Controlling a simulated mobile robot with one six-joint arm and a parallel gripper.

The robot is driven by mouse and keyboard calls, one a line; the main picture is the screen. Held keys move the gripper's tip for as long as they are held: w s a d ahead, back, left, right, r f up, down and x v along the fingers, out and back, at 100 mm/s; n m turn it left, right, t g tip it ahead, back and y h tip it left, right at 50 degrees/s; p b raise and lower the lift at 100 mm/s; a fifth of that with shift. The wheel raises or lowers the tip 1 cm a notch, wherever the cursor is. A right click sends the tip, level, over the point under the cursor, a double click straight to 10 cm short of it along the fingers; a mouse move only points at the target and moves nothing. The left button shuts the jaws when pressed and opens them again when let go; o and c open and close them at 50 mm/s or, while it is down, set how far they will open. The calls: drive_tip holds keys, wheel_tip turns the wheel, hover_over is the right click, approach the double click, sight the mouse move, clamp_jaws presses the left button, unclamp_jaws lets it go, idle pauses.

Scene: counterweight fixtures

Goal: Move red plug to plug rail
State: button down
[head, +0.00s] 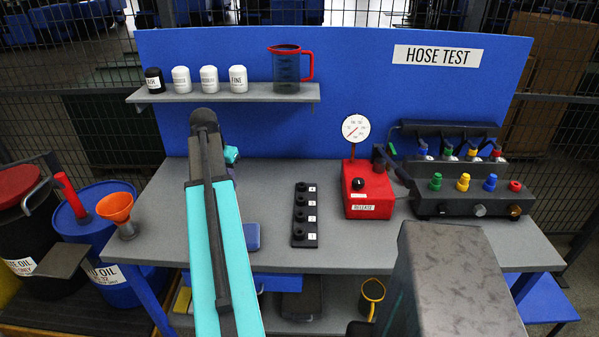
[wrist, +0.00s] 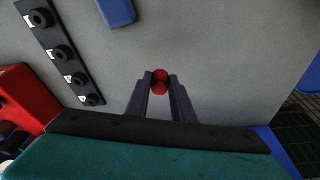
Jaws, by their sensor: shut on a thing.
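My gripper (wrist: 160,84) is shut on the red plug (wrist: 160,76), which shows between the fingertips in the wrist view, above the grey bench top. In the head view my arm hides the fingers and the plug. The plug rail (head: 299,238) is a black strip with several round black sockets and white number labels, lying on the bench right of my arm. No coloured plug shows in it. It also shows at the upper left of the wrist view (wrist: 49,38), apart from the gripper.
A red release box (head: 370,205) with a gauge (head: 355,128) stands right of the rail. Beyond it is a black hose-test block (head: 460,204) with green, yellow and blue plugs and a low red piece. A blue pad (head: 252,237) lies between arm and rail. An orange funnel (head: 116,207) is left.

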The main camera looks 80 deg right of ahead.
drive_tip(key=s+d+m, duration=0.3)
drive_tip(key=s+d, duration=0.1)
drive_tip(key=s, duration=0.7)
drive_tip(key=s+d+m+g, duration=0.1)
drive_tip(key=s+d, duration=0.3)
drive_tip(key=s, duration=0.8)
drive_tip(key=shift+r+m+y+p, duration=0.2)
drive_tip(key=shift+m+y+p, duration=0.1)
drive_tip(key=shift+m, duration=0.6)
drive_tip(key=shift+w+f, duration=0.1)
drive_tip(key=shift+f, duration=0.05)
drive_tip(key=shift+a+b+x, duration=0.2)
drive_tip(key=shift+b+x, duration=0.6)
drive_tip(key=shift+x, duration=0.3)
drive_tip(key=shift+w, duration=0.15)
drive_tip(key=shift+a+f+b, duration=0.1)
drive_tip(key=shift+f+b, duration=0.6)
drive_tip(key=shift+f, duration=1.8)
drive_tip(key=shift+f, duration=0.3)
